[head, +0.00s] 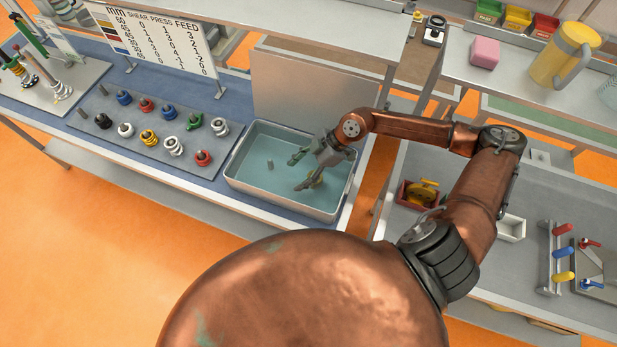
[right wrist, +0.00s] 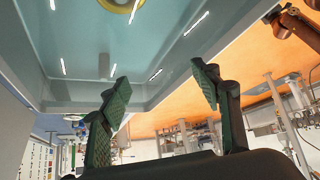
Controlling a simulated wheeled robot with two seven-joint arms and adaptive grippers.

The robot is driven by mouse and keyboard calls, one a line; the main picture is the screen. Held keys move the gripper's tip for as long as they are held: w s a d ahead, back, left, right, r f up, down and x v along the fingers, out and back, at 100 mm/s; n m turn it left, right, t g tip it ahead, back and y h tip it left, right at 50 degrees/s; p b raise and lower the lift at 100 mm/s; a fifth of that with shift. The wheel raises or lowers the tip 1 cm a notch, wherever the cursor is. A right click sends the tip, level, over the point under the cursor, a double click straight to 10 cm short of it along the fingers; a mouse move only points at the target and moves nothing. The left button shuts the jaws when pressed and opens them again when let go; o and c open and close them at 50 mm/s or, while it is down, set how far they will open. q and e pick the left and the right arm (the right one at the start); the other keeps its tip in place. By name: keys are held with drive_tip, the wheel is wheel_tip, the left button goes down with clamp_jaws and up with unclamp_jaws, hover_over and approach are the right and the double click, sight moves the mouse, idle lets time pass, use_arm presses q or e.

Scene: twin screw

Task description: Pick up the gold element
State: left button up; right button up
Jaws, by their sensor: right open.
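My right gripper (head: 302,170) is open and empty over the grey tray (head: 238,181) with its blue-green floor. In the right wrist view its two green-padded fingers (right wrist: 162,88) stand wide apart. A round yellow-gold piece (right wrist: 122,4) shows on the tray floor at the top edge of that view, cut off by the frame and apart from the fingers. In the head view the gripper mostly hides that part of the tray. Another yellow-gold element (head: 149,138) stands on the grey peg board among several coloured ones. My left gripper is not in view.
The peg board (head: 108,141) is left of the tray, below a sign (head: 160,40). A grey panel (head: 312,88) rises behind the tray. On the right bench are a red bin (head: 408,190) and coloured handles (head: 562,253).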

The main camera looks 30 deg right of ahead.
drive_tip(key=d+f+h, duration=0.1)
drive_tip(key=d, duration=0.2)
drive_tip(key=s+d+f+m+h, duration=0.1)
drive_tip(key=d, duration=0.2)
drive_tip(key=d+f+h, duration=0.1)
drive_tip(key=d, duration=0.2)
drive_tip(key=shift+s+d, duration=0.15)
drive_tip(key=p+x, duration=0.2)
drive_tip(key=x, duration=0.4)
drive_tip(key=shift+a+f, duration=0.2)
drive_tip(key=shift+a, duration=0.15)
drive_tip(key=shift+c, duration=0.3)
drive_tip(key=c, duration=1.4)
